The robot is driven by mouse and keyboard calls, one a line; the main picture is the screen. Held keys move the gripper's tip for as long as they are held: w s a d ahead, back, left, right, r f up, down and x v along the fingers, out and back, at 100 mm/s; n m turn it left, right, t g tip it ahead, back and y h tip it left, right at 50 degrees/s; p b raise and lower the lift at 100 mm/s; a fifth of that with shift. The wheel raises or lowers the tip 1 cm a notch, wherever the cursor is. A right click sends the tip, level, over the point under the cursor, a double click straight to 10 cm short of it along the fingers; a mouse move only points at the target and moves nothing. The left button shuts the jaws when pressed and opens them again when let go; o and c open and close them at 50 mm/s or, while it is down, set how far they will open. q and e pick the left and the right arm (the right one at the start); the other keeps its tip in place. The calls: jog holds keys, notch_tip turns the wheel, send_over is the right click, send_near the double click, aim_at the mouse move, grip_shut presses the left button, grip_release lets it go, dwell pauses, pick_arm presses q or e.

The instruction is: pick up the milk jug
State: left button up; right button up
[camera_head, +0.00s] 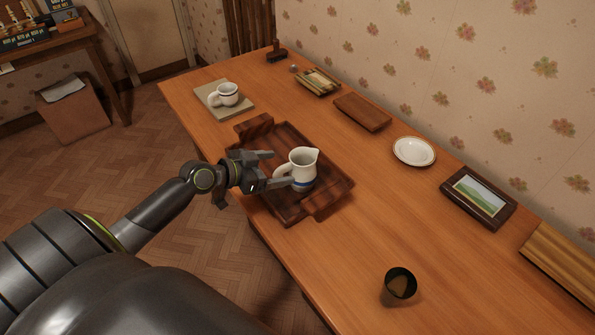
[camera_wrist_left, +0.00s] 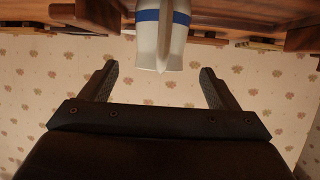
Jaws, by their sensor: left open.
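The milk jug (camera_head: 300,170) is white with a blue band near its base and a handle on its left side. It stands upright on a dark wooden tray (camera_head: 333,187) on the table. My left gripper (camera_head: 279,168) is open at the jug's left, beside the handle. In the left wrist view the jug (camera_wrist_left: 150,42) appears upside down at the top, its handle facing me, beyond and between the open fingertips (camera_wrist_left: 156,66). The fingers do not appear closed on it. My right gripper is not in view.
A white mug (camera_head: 226,94) sits on a book (camera_head: 238,108) behind the tray. A wooden box (camera_head: 362,112), a white saucer (camera_head: 414,151) and a picture frame (camera_head: 478,196) line the wall side. A dark cup (camera_head: 399,285) stands near the front. Bare tabletop lies right of the tray.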

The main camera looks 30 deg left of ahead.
aim_at(284, 167)
pick_arm(q)
jog(key=shift+w+d+f+p, duration=0.15)
jog(key=shift+w+d+p, duration=0.15)
jog(key=shift+w, duration=0.15)
jog(key=p+x, duration=0.1)
jog(key=x, duration=0.3)
jog(key=shift+f, duration=0.2)
jog(key=shift+a, duration=0.1)
jog(key=c, duration=1.5)
